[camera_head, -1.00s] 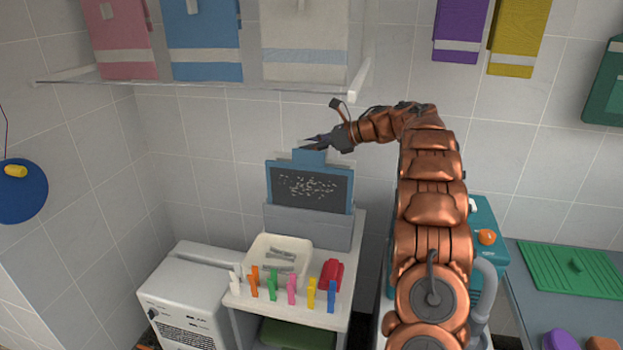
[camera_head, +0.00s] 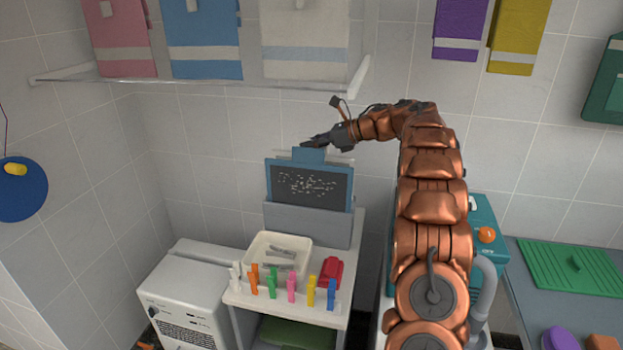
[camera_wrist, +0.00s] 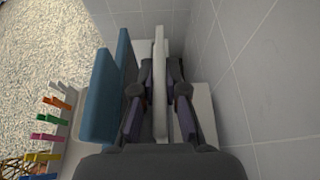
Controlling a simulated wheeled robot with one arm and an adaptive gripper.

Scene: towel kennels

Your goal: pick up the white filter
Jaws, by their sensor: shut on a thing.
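The white filter (camera_wrist: 160,80) is a thin pale slab standing on edge between my fingers in the wrist view. My gripper (camera_wrist: 160,112) is shut on it, one dark finger on each side. In the head view my gripper (camera_head: 314,141) is above the blue-framed filter with a dark, speckled mesh (camera_head: 312,184). Only a pale edge of the white filter (camera_head: 342,157) shows there, behind the blue frame's top; the rest is hidden. The blue-framed filter stands in a grey holder (camera_head: 305,224); in the wrist view it is just left of the white one.
The cart top (camera_head: 300,312) holds a cream tray (camera_head: 262,242), a red object (camera_head: 331,272) and several coloured clips (camera_head: 291,289). A towel rail (camera_head: 210,84) hangs above, left of my arm. The tiled wall is close behind the filters.

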